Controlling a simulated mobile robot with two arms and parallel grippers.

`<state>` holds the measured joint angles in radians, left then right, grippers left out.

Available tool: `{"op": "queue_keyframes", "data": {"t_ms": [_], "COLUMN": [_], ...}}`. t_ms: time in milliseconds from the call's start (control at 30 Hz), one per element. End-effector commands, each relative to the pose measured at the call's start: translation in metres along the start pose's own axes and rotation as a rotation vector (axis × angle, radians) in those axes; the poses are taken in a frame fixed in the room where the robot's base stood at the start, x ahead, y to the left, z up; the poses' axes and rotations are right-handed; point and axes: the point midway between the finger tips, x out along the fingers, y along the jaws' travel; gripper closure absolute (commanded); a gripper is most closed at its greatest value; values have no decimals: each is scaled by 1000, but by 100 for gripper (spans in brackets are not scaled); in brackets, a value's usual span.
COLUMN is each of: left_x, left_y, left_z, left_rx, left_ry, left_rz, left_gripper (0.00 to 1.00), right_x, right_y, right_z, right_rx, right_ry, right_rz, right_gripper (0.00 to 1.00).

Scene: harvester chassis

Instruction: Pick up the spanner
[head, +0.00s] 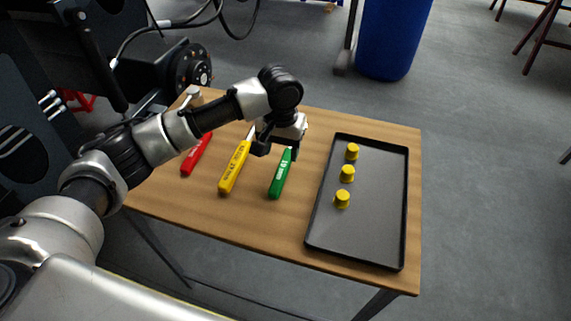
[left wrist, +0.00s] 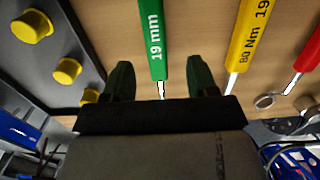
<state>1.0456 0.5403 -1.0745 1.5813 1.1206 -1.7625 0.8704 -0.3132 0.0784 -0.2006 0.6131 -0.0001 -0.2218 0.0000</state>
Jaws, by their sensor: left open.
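The spanner appears to be the green-handled tool (head: 281,176) lying on the wooden table, marked "19 mm" in the left wrist view (left wrist: 154,40). My left gripper (head: 276,150) is open and empty over the far end of its handle. In the left wrist view, the fingers (left wrist: 160,78) stand one on each side of the tool's line, with a bit of silver shaft between them. The tool's far end is hidden by the gripper. My right gripper is in neither view.
A yellow tool (head: 235,168) marked "80 Nm 19" and a red-handled tool (head: 197,155) lie to the left. A black tray (head: 375,225) with three yellow caps (head: 347,173) is on the right. A blue bin (head: 393,38) stands behind the table.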

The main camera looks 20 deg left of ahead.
Motion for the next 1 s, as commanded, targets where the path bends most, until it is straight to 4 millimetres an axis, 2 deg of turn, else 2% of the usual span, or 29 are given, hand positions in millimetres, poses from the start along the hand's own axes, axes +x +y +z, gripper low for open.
{"op": "queue_keyframes", "data": {"t_ms": [133,367,500,767,867,1000], "left_x": [11,43,58,61,61,61], "left_y": [0,5,5,5,5,5], "left_z": [0,4,3,3,3,3], "left_rx": [0,1,1,2,2,2], "left_ry": [0,-1,0,2,2,2], "left_rz": [-1,-2,-1,0,0,0], "left_gripper": [42,42,42,42,54,75], "right_x": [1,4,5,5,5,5], "right_y": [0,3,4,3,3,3], "right_z": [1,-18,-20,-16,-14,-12], "right_rx": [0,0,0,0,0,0], "right_ry": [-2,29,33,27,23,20], "right_rz": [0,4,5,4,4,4], "right_gripper": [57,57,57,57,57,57]}}
